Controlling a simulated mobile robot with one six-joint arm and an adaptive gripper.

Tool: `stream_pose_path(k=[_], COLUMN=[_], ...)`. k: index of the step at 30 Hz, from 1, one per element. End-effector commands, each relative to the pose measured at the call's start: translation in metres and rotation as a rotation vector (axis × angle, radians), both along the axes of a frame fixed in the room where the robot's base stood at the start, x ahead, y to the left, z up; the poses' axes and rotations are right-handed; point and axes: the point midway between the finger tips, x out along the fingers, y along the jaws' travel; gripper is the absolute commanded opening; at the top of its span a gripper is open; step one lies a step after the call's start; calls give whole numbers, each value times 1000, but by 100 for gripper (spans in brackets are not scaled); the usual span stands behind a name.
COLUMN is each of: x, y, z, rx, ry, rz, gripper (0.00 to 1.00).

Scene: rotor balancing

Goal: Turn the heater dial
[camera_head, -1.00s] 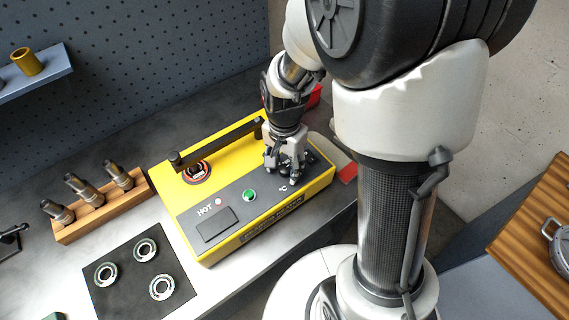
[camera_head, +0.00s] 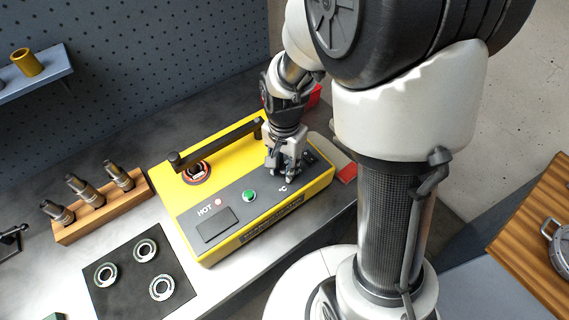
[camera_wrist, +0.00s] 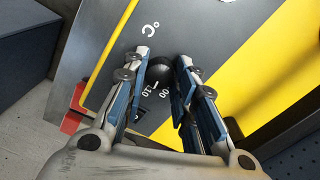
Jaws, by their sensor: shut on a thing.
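The heater is a yellow box (camera_head: 262,222) with a dark grey top panel and a black carry handle (camera_head: 215,146). Its dial is a small black round knob (camera_wrist: 160,72) near the °C mark, with printed numbers beside it in the wrist view. My gripper (camera_head: 285,174) points down over the right part of the panel. In the wrist view, my gripper (camera_wrist: 163,66) has one finger on each side of the dial and is shut on it. In the head view the fingers hide the dial.
A green button (camera_head: 249,195) and a dark display (camera_head: 215,224) sit left of my gripper. A wooden block (camera_head: 100,206) holds metal tool holders. A black mat (camera_head: 130,295) carries three bearing rings (camera_head: 145,250). A red object (camera_head: 314,95) lies behind the heater.

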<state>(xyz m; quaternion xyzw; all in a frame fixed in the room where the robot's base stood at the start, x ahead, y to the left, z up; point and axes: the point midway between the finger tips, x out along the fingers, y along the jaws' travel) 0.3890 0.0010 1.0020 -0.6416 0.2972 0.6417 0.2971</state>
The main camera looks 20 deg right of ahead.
Motion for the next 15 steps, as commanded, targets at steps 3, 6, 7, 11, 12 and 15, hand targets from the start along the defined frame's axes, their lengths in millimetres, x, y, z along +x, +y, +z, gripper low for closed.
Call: stream_pose_path(k=[3, 6, 7, 11, 12, 15], x=[0, 0, 0, 0, 0, 0], y=[0, 0, 0, 0, 0, 0], z=[1, 1, 1, 1, 1, 1], rx=[0, 0, 0, 0, 1, 0], ry=[0, 0, 0, 1, 1, 0], rz=[37, 88, 108, 208, 243, 337], gripper=[2, 2, 2, 2, 2, 2])
